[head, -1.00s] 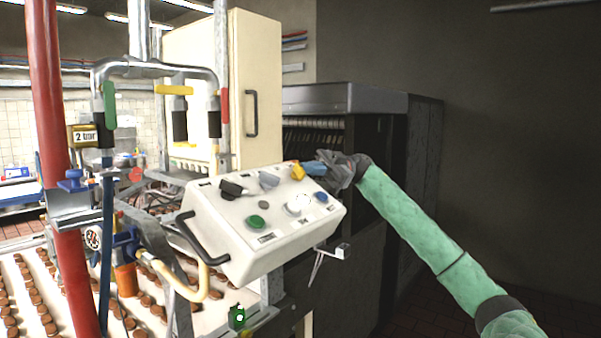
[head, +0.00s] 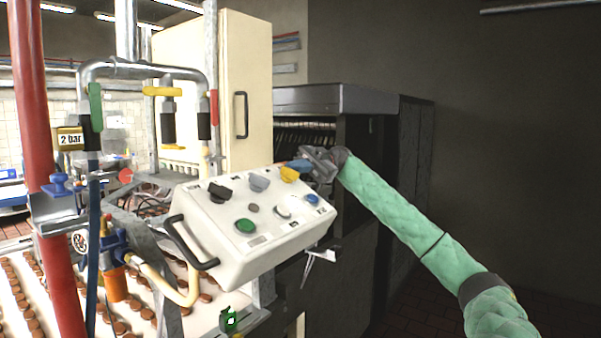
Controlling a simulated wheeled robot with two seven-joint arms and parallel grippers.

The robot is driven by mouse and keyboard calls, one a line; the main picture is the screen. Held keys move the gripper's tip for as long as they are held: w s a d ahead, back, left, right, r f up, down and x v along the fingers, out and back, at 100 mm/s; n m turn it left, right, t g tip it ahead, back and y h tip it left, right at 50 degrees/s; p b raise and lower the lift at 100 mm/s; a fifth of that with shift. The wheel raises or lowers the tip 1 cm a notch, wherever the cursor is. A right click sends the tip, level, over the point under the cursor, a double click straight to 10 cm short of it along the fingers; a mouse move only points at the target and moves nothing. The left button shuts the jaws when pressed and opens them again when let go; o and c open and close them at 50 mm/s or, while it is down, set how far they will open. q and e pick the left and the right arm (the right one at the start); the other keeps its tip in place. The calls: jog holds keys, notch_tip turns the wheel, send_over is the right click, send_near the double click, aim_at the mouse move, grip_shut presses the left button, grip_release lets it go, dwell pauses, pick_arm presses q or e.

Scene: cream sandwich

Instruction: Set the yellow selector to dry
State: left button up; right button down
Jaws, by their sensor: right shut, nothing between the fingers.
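The yellow selector (head: 289,174) is a small knob at the upper right of the sloped white control box (head: 228,262). Its exact pointing and the labels around it are too small to read. My right gripper (head: 299,165) comes from the right with its blue fingertips shut and empty. The fingertips are right beside the selector, at its upper right. I cannot tell whether they touch it. My left gripper is not in view.
The box also carries a black selector (head: 219,192), a grey-blue selector (head: 259,183), a green button (head: 245,226), a white knob (head: 283,212) and a blue button (head: 312,199). A black handle (head: 188,246) is on its left. Pipes and a conveyor with biscuits stand at left.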

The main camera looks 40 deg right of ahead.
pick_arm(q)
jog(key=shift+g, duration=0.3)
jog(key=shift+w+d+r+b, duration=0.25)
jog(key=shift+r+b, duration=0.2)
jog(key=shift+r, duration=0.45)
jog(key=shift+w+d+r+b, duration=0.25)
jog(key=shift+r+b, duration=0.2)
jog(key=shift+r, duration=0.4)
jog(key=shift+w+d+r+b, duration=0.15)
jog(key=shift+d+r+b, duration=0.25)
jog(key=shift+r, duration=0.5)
pick_arm(e)
jog(key=w+d, duration=0.1)
jog(key=d, duration=0.7)
jog(key=shift+d+f, duration=0.2)
jog(key=shift+f, duration=0.2)
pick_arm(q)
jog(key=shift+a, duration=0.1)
pick_arm(e)
jog(key=shift+a, duration=0.1)
jog(key=shift+f, duration=0.1)
